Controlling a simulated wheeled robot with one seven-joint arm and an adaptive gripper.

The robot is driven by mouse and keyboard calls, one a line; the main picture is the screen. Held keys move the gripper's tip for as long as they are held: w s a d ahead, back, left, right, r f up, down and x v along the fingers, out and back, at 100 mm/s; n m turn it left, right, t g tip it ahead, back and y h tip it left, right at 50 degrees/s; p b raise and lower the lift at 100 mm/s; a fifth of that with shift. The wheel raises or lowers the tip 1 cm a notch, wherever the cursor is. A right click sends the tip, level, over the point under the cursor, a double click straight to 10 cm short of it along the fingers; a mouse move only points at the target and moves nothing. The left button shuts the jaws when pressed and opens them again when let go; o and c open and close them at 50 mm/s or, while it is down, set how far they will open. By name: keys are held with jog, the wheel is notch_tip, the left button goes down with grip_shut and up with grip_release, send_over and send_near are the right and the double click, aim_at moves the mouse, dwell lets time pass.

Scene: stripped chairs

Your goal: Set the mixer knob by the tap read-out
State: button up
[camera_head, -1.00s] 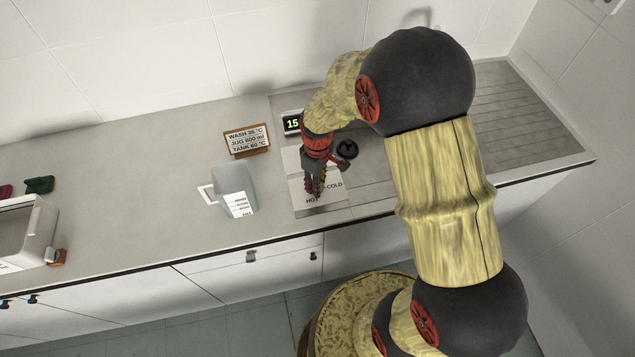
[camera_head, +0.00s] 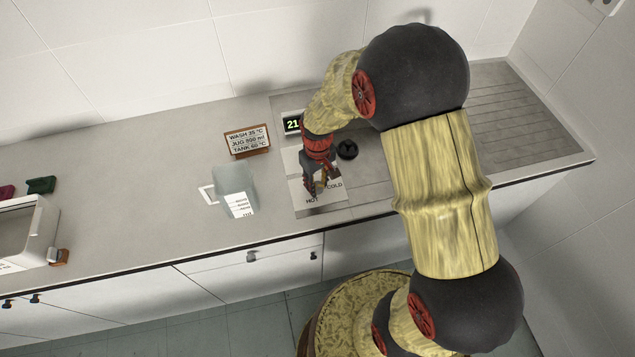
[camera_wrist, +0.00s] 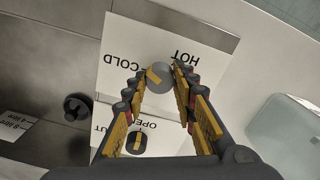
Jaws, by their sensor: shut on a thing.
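The mixer knob (camera_wrist: 160,77) is a round grey knob with a yellow mark, on a white plate lettered HOT and COLD (camera_wrist: 118,55). In the wrist view my gripper (camera_wrist: 160,80) has its fingers on either side of the knob, shut on it. In the head view my gripper (camera_head: 317,184) is over the same plate and hides the knob. The tap read-out (camera_head: 292,123) shows 21 in green digits. A brown-framed sign (camera_head: 247,140) gives WASH, JUG and TANK values; WASH looks like 35 °C.
A second knob (camera_wrist: 138,143), marked OPEN, sits close to my fingers. A round black part (camera_head: 347,149) is to the right. A translucent jug (camera_head: 235,181) with a white label stands left of the plate. The ribbed drainboard (camera_head: 520,115) at the right is clear.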

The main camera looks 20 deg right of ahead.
aim_at(318, 185)
jog(key=o, duration=1.2)
jog(key=shift+c, duration=0.2)
notch_tip(318, 185, up, 12)
dwell(0.4)
